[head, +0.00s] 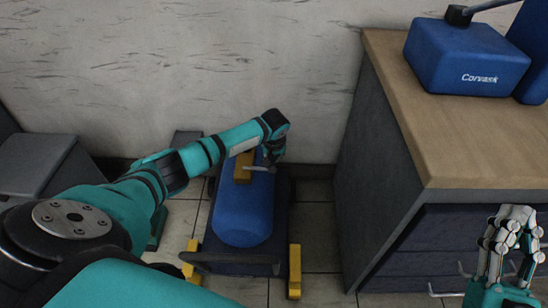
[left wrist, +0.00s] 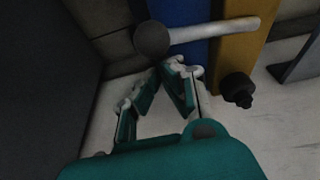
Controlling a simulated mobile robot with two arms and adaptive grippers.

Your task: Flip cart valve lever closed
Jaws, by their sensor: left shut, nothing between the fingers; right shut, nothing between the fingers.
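The cart (head: 236,262) stands on the floor against the wall and carries a blue tank (head: 243,212). A yellow valve block (head: 243,167) sits on top of the tank. Its pale lever (head: 260,169) sticks out to the right in the head view. In the left wrist view the lever (left wrist: 215,30) crosses the blue tank (left wrist: 182,18) and the yellow block (left wrist: 236,55), ending in a dark round knob (left wrist: 152,40). My left gripper (left wrist: 174,66) is shut and empty, its tips close to the lever near the knob; I cannot tell whether they touch. My right gripper (head: 514,222) is shut and empty.
A workbench (head: 445,110) with a wooden top stands right of the cart and holds a blue machine (head: 468,57). Its drawers lie behind my right gripper. A grey box-like unit (head: 40,165) stands at the left. Floor shows between cart and bench.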

